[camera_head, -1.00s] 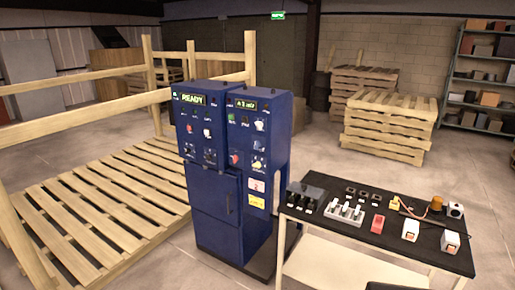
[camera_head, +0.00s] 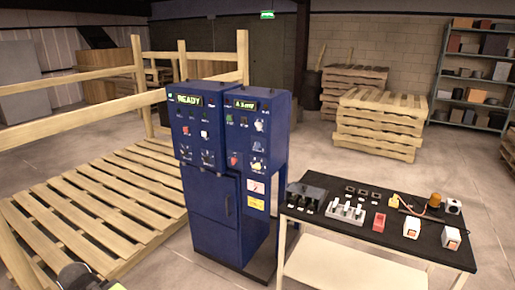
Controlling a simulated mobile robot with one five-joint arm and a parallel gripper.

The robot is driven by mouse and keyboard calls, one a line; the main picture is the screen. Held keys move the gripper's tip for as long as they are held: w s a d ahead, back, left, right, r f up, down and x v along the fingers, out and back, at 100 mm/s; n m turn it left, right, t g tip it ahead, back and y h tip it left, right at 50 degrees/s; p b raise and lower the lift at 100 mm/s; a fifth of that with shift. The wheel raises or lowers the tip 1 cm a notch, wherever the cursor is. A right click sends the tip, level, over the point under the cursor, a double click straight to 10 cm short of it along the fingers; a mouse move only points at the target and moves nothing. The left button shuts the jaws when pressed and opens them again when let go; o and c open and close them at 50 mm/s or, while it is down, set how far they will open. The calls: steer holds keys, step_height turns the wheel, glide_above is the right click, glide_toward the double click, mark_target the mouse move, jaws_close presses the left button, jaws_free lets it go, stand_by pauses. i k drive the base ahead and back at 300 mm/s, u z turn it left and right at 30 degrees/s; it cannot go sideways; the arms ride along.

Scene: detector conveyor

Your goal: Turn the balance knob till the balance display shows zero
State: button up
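A blue cabinet (camera_head: 216,212) with two side-by-side control panels stands in the middle of the view. The left display (camera_head: 188,100) reads READY in green. The right display (camera_head: 245,105) shows small green characters too blurred to read surely. The labels are too small to tell which knob is the balance knob.
A black-topped table (camera_head: 333,228) with switches, buttons and small devices stands close at the cabinet's right. A wooden pallet platform (camera_head: 96,222) with rails lies at the left. Stacked pallets (camera_head: 380,125) and a shelf (camera_head: 470,75) stand behind. Open floor lies between table and stacks.

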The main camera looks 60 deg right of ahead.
mark_target(256, 144)
steer(key=i, duration=1)
